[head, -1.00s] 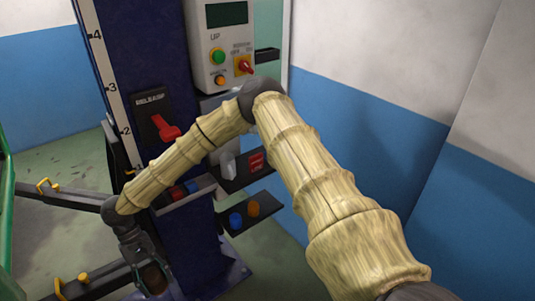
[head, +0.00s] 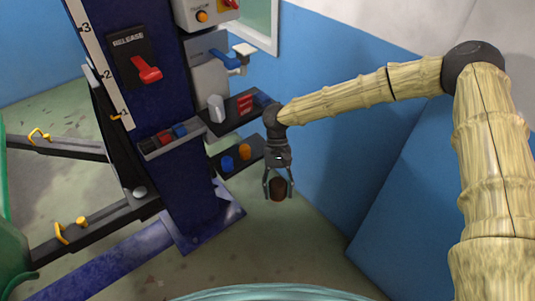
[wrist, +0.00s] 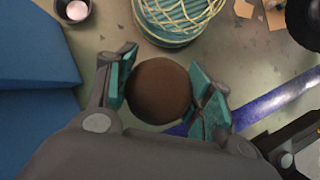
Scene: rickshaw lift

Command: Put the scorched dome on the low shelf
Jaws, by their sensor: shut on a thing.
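The scorched dome (head: 278,188) is a dark brown rounded piece. My gripper (head: 278,192) is shut on it and points down, right of the blue post and clear of the floor. In the wrist view the dome (wrist: 159,92) sits between the two teal finger pads (wrist: 163,90); its underside is hidden. The low shelf (head: 256,153) is a small dark ledge on the post's right side, left of and slightly higher in the picture than the dome. A blue piece (head: 228,164) and an orange piece (head: 244,151) stand on it.
A higher dark shelf (head: 228,122) holds a white piece (head: 216,108) and red pieces (head: 245,104). A narrow tray (head: 160,152) is on the post's front. A blue wall (head: 330,130) is at right. The wrist view shows a teal woven basket (wrist: 180,40) below.

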